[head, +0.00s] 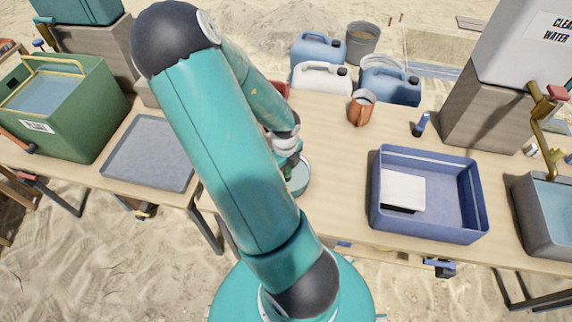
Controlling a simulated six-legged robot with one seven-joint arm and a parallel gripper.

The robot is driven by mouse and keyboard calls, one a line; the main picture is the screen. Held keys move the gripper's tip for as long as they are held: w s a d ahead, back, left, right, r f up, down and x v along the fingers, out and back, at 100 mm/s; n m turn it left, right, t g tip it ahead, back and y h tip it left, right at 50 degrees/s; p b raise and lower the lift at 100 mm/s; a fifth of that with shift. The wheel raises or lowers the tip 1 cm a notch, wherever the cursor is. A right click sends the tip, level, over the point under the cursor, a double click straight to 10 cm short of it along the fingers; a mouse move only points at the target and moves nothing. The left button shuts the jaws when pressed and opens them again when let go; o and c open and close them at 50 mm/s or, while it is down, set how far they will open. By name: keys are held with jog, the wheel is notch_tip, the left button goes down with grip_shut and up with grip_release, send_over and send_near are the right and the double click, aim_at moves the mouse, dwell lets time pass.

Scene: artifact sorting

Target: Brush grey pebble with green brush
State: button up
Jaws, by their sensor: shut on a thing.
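My gripper (286,146) is mostly hidden behind my own arm, above the middle of the table. It is shut on a dark green thing (288,162), which looks like the green brush; only a small part of it shows. A round pale teal dish (301,181) sits on the table just below the gripper, its left side hidden by my arm. I cannot see the grey pebble; my arm covers that spot. I cannot tell whether the brush touches anything.
A blue tray (432,228) with a white block (404,191) stands to the right. Behind are a copper jug (361,107), a blue-handled brush (421,124) and several jerrycans (322,77). A grey tray (150,152) and a green water tub (85,130) stand left.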

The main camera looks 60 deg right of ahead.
jog(key=shift+w+d, duration=0.2)
jog(key=shift+d, duration=0.3)
jog(key=shift+w+d, duration=0.15)
jog(key=shift+d, duration=0.35)
jog(key=shift+s+a, duration=0.2)
jog(key=shift+a, duration=0.35)
jog(key=shift+s+a, duration=0.15)
jog(key=shift+a, duration=0.35)
jog(key=shift+w+d+r, duration=0.1)
jog(key=shift+w+d, duration=0.1)
jog(key=shift+d, duration=0.3)
jog(key=shift+w+d, duration=0.2)
jog(key=shift+d, duration=0.3)
jog(key=shift+s+a, duration=0.2)
jog(key=shift+a, duration=0.3)
jog(key=shift+s+a, duration=0.2)
jog(key=shift+a, duration=0.25)
jog(key=shift+w+d, duration=0.2)
jog(key=shift+d, duration=0.3)
jog(key=shift+w+d, duration=0.15)
jog(key=shift+d, duration=0.3)
jog(key=shift+s+a, duration=0.2)
jog(key=shift+a, duration=0.3)
jog(key=shift+s+a, duration=0.15)
jog(key=shift+a, duration=0.35)
jog(key=shift+r, duration=4.5)
